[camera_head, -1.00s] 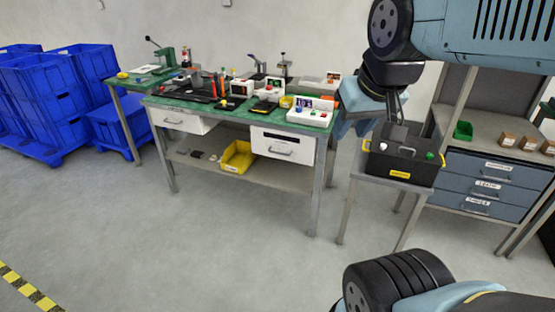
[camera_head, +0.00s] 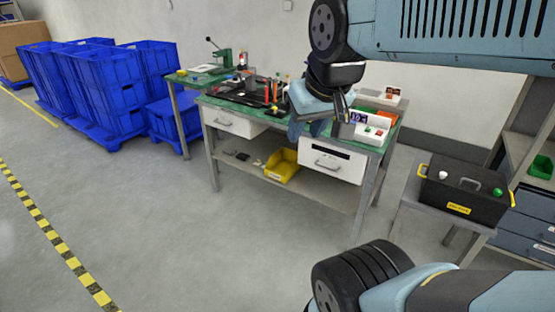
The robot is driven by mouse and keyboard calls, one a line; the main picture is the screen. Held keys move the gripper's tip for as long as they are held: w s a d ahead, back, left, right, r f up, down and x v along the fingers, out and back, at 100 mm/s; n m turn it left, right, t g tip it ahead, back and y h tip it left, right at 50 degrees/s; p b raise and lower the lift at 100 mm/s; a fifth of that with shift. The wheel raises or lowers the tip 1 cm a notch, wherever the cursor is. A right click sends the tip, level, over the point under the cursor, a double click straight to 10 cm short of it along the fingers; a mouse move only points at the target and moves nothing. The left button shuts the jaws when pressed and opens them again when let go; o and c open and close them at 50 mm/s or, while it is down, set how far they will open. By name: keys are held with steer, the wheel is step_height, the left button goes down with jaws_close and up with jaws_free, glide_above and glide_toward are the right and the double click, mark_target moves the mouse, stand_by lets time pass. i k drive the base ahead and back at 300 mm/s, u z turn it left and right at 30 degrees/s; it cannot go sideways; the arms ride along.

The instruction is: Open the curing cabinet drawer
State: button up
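No cabinet is readably marked as the curing cabinet. The workbench (camera_head: 215,106) has a white drawer at its left (camera_head: 234,124) and a larger white drawer unit at its right (camera_head: 332,162), with a dark strip above a grey handle. Both look shut. Blue drawers (camera_head: 533,228) at the right edge are partly hidden by a black box and cut off by the frame. My gripper (camera_head: 345,108) points down in front of the bench's right half, covering part of its top. Its dark fingers are small, and their gap is unclear. I see nothing held.
A black box (camera_head: 462,190) with yellow corners stands on a small table (camera_head: 416,200) right of the bench. A yellow bin (camera_head: 282,166) sits on the lower shelf. Blue crates (camera_head: 120,95) stand at the left. The floor before the bench is clear, with a striped line (camera_head: 60,240).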

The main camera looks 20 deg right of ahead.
mark_target(345, 164)
steer(key=u, duration=0.2)
steer(key=i, duration=1.1)
steer(key=z, duration=0.4)
